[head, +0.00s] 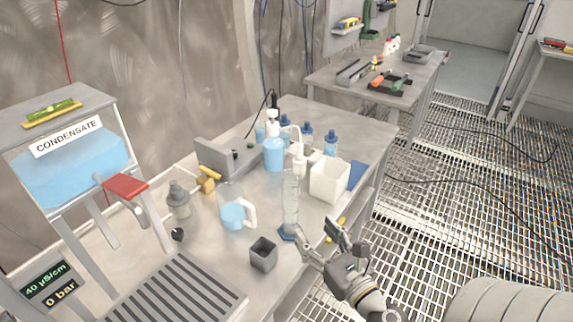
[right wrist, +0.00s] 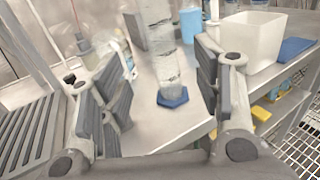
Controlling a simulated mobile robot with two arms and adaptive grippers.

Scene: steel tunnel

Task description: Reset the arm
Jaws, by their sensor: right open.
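My right gripper (head: 328,246) is open and empty, near the front edge of the bench (head: 345,120) in the head view. It also shows in the right wrist view (right wrist: 160,105), its two fingers spread wide. A clear graduated cylinder (head: 291,200) on a blue hexagonal foot stands upright on the bench, just beyond the gripper. In the right wrist view the cylinder (right wrist: 158,50) appears between the fingers but farther off, with no contact visible. My left gripper is in neither view.
Near the cylinder are a white square container (head: 329,181), a jug of blue liquid (head: 234,215), a small grey cup (head: 263,254) and a blue bottle (head: 274,152). A condensate tank (head: 70,165) stands at left. A second table (head: 420,85) is behind. Grating floor (head: 450,220) lies open at right.

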